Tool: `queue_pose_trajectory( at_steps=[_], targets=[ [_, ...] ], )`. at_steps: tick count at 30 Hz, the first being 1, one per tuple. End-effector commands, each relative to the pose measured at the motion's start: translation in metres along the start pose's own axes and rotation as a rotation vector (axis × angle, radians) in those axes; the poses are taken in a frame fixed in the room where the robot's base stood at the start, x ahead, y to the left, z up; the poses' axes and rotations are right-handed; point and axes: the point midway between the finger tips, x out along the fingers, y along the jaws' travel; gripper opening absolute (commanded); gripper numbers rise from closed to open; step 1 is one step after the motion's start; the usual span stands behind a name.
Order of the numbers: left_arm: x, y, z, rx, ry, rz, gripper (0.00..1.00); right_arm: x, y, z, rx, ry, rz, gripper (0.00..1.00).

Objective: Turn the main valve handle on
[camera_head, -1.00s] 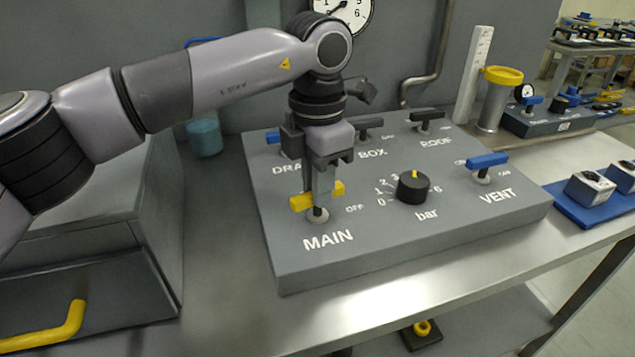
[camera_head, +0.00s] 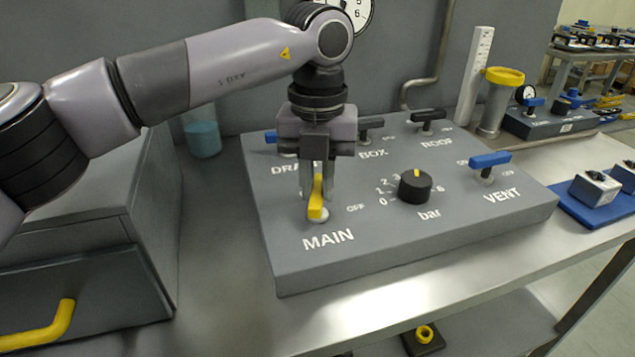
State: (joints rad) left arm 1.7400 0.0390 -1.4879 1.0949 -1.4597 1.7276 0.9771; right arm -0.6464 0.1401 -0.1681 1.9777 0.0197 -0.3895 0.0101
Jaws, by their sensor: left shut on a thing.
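The yellow main valve handle (camera_head: 316,200) stands on its pale round base above the label MAIN, at the front left of the grey turret plate (camera_head: 350,255). Its bar now points toward the front of the plate, away from the OFF label at its right. My left gripper (camera_head: 317,190) comes down from above and is shut on the yellow handle, one finger on each side. The fingers and palm hide the handle's rear part and any label behind it. My right gripper is not in view.
The plate also bears a black bar knob (camera_head: 415,187), a blue VENT handle (camera_head: 490,160), a black ROOF handle (camera_head: 428,115), a black BOX handle (camera_head: 370,123) and a blue DRAIN handle (camera_head: 271,137), partly hidden. A grey cabinet with a yellow pull (camera_head: 45,328) stands at left.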

Motion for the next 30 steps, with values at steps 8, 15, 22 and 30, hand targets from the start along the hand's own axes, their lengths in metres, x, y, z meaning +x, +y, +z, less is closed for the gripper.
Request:
queue_pose_trajectory(
  at_steps=[8, 15, 22, 30],
  targets=[
    [-0.001, 0.0004, 0.001, -0.227, -0.004, -0.002, 0.0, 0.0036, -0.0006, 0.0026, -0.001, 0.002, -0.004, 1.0],
    [-0.0018, 0.0005, 0.0011, -0.355, -0.005, -0.002, 0.0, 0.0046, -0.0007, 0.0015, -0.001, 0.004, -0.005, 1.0],
    [-0.0022, 0.0005, 0.0011, -0.414, -0.004, -0.003, 0.0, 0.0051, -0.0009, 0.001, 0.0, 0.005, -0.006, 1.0],
    [-0.0026, 0.0006, 0.0013, -0.43, -0.005, -0.003, 0.0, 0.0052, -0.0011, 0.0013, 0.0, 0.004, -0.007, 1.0]
  ],
)
